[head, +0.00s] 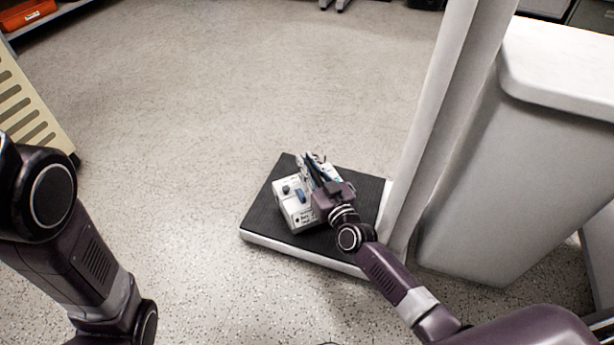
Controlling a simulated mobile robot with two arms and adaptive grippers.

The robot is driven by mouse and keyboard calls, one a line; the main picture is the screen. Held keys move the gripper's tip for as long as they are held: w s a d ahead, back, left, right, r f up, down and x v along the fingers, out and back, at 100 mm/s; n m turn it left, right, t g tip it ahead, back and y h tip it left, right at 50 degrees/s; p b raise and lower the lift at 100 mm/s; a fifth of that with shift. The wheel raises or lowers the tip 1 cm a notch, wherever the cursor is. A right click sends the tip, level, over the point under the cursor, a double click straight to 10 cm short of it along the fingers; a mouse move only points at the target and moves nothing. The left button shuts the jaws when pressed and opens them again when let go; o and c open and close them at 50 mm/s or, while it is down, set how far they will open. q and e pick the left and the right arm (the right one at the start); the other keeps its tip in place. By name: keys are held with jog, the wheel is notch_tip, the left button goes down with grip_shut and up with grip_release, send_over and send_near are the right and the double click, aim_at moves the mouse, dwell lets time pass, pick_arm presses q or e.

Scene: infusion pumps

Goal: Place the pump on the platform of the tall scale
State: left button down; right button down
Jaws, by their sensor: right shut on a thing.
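The pump (296,208) is a small white box with blue parts on its upper side. It appears over the dark ribbed platform (262,215) of the tall scale, inside the platform's outline. I cannot tell whether its underside touches the platform. The scale's pale column (429,110) rises from the platform's right side. My right gripper (318,178) reaches in from the lower right and is shut on the pump, hiding part of its right side. My left arm shows at the left edge, but its gripper is out of the picture.
A large white cabinet (500,180) stands close to the right of the scale column. A beige slatted panel (27,112) and an orange bin (25,14) on a shelf are at the upper left. The speckled floor is clear left of and behind the scale.

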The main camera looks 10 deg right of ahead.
notch_tip(320, 180, down, 4)
jog(key=b, duration=0.3)
jog(key=shift+w+r, duration=0.1)
jog(key=shift+r, duration=0.25)
jog(key=c, duration=2.4)
grip_release()
jog(key=shift+f, duration=0.2)
jog(key=o, duration=0.4)
jog(key=shift+o, duration=0.2)
